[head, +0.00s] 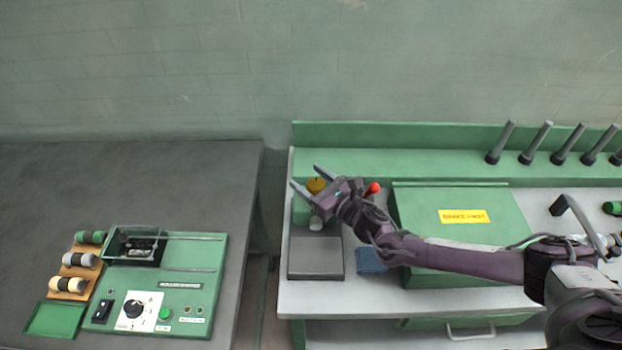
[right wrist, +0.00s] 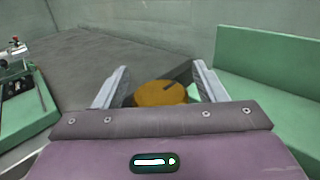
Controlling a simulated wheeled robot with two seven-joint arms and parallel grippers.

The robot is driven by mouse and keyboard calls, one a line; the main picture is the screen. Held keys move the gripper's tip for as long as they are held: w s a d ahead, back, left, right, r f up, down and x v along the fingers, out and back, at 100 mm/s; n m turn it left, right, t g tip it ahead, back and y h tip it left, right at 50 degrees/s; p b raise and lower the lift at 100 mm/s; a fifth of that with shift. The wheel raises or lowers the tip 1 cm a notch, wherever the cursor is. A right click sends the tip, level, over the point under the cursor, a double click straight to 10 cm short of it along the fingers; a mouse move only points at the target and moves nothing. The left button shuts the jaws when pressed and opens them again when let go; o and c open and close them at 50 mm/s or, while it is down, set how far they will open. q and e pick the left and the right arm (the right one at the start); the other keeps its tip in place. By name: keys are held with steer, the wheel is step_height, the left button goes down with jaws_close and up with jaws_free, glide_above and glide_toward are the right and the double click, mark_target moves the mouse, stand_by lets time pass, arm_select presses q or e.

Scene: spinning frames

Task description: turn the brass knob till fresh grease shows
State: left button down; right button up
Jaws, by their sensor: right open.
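The brass knob (head: 316,185) sits on top of a green block (head: 300,210) at the left end of the right-hand bench. My right gripper (head: 308,178) is open at the knob, coming in from the right. In the right wrist view the round yellow knob (right wrist: 158,94) with a dark slot mark lies between the two open fingers (right wrist: 160,80); I see no clear contact. A pale round end (head: 316,223) shows below the gripper in the head view; I cannot make out fresh grease. My left gripper is out of view.
A grey plate (head: 315,258) and a blue cloth (head: 371,261) lie in front of the knob. A red ball (head: 373,188) shows beside my wrist. A control panel (head: 190,290) sits on the left table.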

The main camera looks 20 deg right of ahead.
steer(key=shift+c, duration=1.4)
steer(key=c, duration=0.7)
steer(key=shift+m+h, duration=0.3)
steer(key=shift+h, duration=0.2)
